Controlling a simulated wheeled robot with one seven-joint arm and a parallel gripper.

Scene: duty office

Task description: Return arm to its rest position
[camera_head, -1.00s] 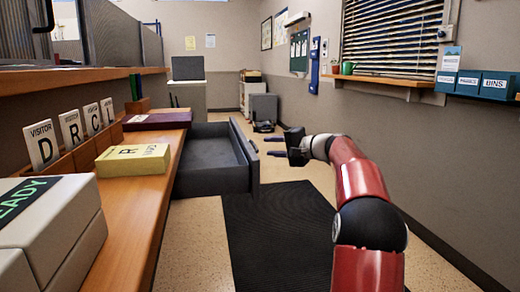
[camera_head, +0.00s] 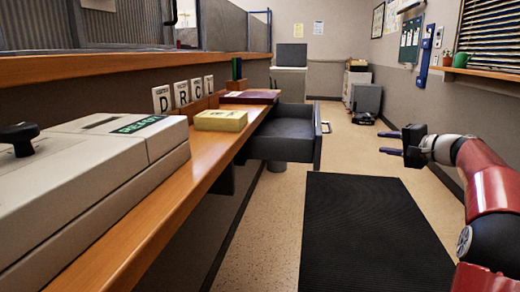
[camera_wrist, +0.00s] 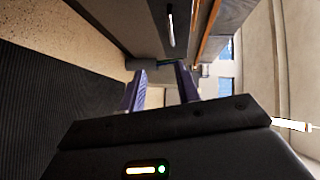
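My red arm reaches in from the right side of the head view. My gripper (camera_head: 388,143) is held in the air over the floor, to the right of the open grey drawer (camera_head: 318,145) and apart from it. Its two purple-grey fingers point left and stand apart. In the wrist view my gripper (camera_wrist: 161,85) shows both fingers spread with nothing held between them. Part of the drawer front and its handle (camera_wrist: 170,25) shows beyond the fingers.
A wooden counter (camera_head: 190,185) runs along the left with a yellow block (camera_head: 221,120), visitor cards (camera_head: 182,93) and a large beige machine (camera_head: 85,190). A black mat (camera_head: 370,235) lies on open floor. A grey cabinet (camera_head: 366,98) stands far back.

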